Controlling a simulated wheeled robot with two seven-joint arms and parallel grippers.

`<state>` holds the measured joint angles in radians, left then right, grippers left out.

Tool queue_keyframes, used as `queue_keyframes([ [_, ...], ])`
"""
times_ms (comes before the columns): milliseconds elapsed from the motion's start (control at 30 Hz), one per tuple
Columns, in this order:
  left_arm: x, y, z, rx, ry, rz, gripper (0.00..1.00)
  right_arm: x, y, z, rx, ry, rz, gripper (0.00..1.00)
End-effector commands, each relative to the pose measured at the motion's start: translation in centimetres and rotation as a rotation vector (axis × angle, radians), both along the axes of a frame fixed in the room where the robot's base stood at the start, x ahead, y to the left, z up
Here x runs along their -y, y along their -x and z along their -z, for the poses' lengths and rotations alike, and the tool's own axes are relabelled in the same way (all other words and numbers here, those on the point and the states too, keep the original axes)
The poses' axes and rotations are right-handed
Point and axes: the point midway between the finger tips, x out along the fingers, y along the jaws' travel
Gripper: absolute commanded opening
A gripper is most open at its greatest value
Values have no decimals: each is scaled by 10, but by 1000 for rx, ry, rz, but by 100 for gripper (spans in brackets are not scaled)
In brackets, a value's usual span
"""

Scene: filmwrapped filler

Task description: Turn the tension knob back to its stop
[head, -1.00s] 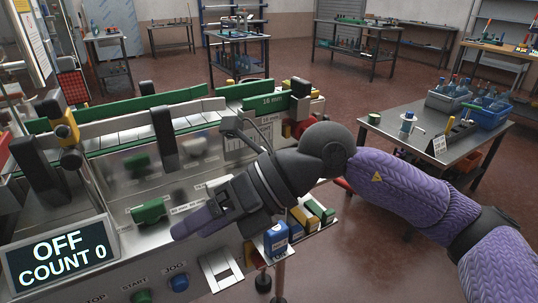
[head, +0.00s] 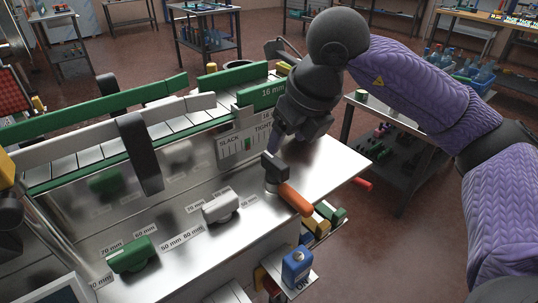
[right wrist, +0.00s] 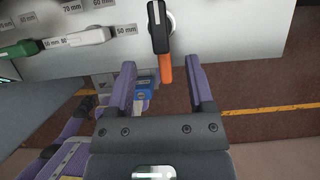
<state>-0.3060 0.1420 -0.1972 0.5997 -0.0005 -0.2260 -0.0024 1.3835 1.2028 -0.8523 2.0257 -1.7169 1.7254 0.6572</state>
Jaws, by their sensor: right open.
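The tension knob is a black lever (head: 273,168) with an orange end (head: 295,199), on the steel top at the right end of the machine. My right gripper (head: 288,134) is above and just behind the knob in the head view, pointing down. In the right wrist view the black lever (right wrist: 158,28) and orange end (right wrist: 165,74) lie ahead of my open right gripper (right wrist: 161,80), the orange end between its fingertips in the picture. Contact cannot be told. My left gripper is not in view.
Green (head: 131,256) and light grey (head: 220,207) size knobs sit left of the tension knob. A dark upright arm (head: 140,150) and guide rails stand behind them. A blue box (head: 297,265) is at the front right. The steel top around the tension knob is clear.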

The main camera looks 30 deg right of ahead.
Motion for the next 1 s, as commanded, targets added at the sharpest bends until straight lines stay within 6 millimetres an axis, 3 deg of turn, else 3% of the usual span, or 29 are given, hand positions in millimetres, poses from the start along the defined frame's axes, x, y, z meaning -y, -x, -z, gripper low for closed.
queue_keyframes([
  [33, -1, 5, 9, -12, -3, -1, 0, 0, -5, 18, -7, 0, 1, 68],
  [100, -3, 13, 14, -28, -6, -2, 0, -1, -11, 34, -7, 1, 0, 68],
  [300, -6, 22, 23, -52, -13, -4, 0, -3, -25, 66, -4, -2, -1, 68],
  [633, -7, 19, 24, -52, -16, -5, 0, -3, -29, 70, 0, -1, -2, 68],
  [967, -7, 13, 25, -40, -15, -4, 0, -3, -29, 70, -1, -1, -2, 0],
  [1000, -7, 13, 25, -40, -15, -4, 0, -3, -29, 70, -1, -1, -2, 0],
])
